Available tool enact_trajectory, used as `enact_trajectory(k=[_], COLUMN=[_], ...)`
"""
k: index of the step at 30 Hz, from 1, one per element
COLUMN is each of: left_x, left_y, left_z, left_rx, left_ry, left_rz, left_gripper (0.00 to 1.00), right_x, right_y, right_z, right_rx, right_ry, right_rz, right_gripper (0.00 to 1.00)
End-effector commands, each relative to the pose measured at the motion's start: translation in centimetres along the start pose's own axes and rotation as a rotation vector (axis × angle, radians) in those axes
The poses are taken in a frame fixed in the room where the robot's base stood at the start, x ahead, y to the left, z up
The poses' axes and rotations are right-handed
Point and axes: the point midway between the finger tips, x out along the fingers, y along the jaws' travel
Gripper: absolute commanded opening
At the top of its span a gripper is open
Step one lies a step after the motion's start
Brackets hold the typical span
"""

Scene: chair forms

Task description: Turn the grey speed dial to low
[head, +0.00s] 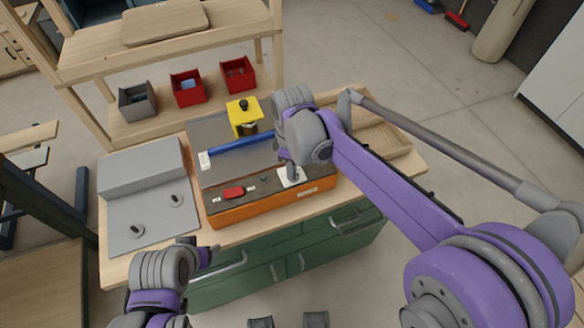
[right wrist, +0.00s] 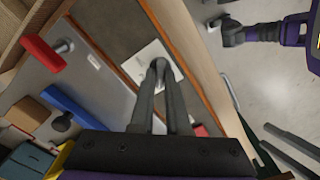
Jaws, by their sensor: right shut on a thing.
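The grey speed dial (right wrist: 160,66) sits on a small white plate (right wrist: 140,60) on the dark top of an orange-fronted machine (head: 270,207). My right gripper (head: 290,176) reaches down to that plate. In the right wrist view its two long fingers (right wrist: 159,72) come together around the dial, shut on it, and cover most of it. The dial's pointer and markings cannot be read. My left gripper (head: 207,254) is low in the head view, in front of the bench and apart from the machine; its jaws are not clear.
A red switch (head: 234,192) is left of the plate. A blue bar (head: 238,144) and a yellow block (head: 244,115) with a black knob lie behind. A grey panel (head: 150,215) with knobs stands at left. Red bins (head: 188,88) are on the shelf behind.

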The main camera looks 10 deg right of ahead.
Motion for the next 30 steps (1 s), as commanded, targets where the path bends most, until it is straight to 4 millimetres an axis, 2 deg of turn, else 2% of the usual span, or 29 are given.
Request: enact_trajectory(k=[14, 15, 19, 30], left_x=[0.00, -0.01, 0.00, -0.04], left_y=[0.00, 0.00, 0.00, 0.00], left_z=[0.00, 0.00, 0.00, -0.03], left_rx=[0.000, 0.000, 0.000, 0.000], left_ry=[0.000, 0.000, 0.000, 0.000], left_rz=[0.000, 0.000, 0.000, 0.000], left_gripper=[0.65, 0.65, 0.65, 0.65], right_x=[-0.07, -0.06, -0.05, -0.57], right_y=[0.03, 0.03, 0.02, 0.01], right_z=[-0.02, -0.02, -0.01, -0.01], right_rx=[-0.013, -0.013, -0.012, -0.011], right_ry=[0.001, 0.001, 0.000, 0.000], right_rz=[0.001, 0.001, 0.001, 0.000], right_gripper=[0.00, 0.21, 0.44, 0.44])
